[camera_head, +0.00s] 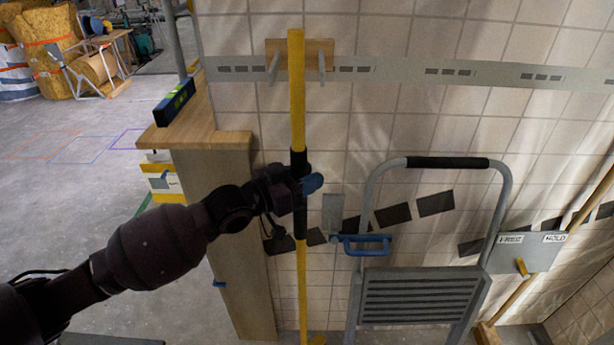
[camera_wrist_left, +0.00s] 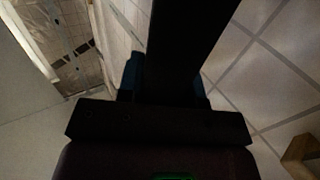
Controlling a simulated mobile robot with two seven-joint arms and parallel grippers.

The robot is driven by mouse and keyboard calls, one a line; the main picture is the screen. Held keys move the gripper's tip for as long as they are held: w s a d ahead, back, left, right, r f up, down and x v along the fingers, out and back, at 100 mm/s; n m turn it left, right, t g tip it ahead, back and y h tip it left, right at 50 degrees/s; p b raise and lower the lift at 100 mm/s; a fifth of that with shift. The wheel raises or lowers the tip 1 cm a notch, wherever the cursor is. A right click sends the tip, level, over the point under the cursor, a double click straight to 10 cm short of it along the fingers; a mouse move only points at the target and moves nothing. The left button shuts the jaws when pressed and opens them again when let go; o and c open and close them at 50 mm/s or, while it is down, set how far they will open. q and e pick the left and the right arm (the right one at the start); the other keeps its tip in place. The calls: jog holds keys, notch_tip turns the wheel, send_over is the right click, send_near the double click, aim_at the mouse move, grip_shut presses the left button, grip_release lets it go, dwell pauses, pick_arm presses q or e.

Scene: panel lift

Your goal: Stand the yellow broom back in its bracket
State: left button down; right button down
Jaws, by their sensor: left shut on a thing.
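The yellow broom (camera_head: 297,90) stands close to upright in front of the tiled wall, with a black grip section on its pole. My left gripper (camera_head: 309,184) is shut around that black section at mid-height. The bracket (camera_head: 324,52) is a wooden block with two grey pegs on the wall rail. In the head view the pole's upper part overlaps the bracket between the pegs; I cannot tell whether it is seated or in front. The broom's foot is cut off at the bottom edge. In the left wrist view the black grip section (camera_wrist_left: 183,50) fills the middle. My right gripper is out of view.
A grey step stool (camera_head: 420,292) stands right of the broom. A wooden counter (camera_head: 225,225) stands left, with a spirit level (camera_head: 175,101) on top. A blue-handled tool (camera_head: 364,240) is near the stool. A plate marked FREE and HOLD (camera_head: 526,252) is at right.

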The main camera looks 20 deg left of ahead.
pick_arm(q)
jog(key=c, duration=0.8)
grip_release()
jog(key=shift+r, duration=0.1)
jog(key=v, duration=1.2)
jog(key=s+a+f+n+g+y, duration=0.1)
jog(key=s+f+y, duration=0.3)
jog(key=f, duration=0.5)
jog(key=s+a+f+n+g+y, duration=0.1)
jog(key=s+f+n+y, duration=0.2)
jog(key=s+f, duration=0.5)
jog(key=s+a+f+n+y, duration=0.2)
jog(key=s+f+y, duration=0.3)
jog(key=f, duration=0.6)
jog(key=shift+s+f+n+g, duration=0.1)
jog(key=shift+s+n+g, duration=0.4)
jog(key=shift+s, duration=0.5)
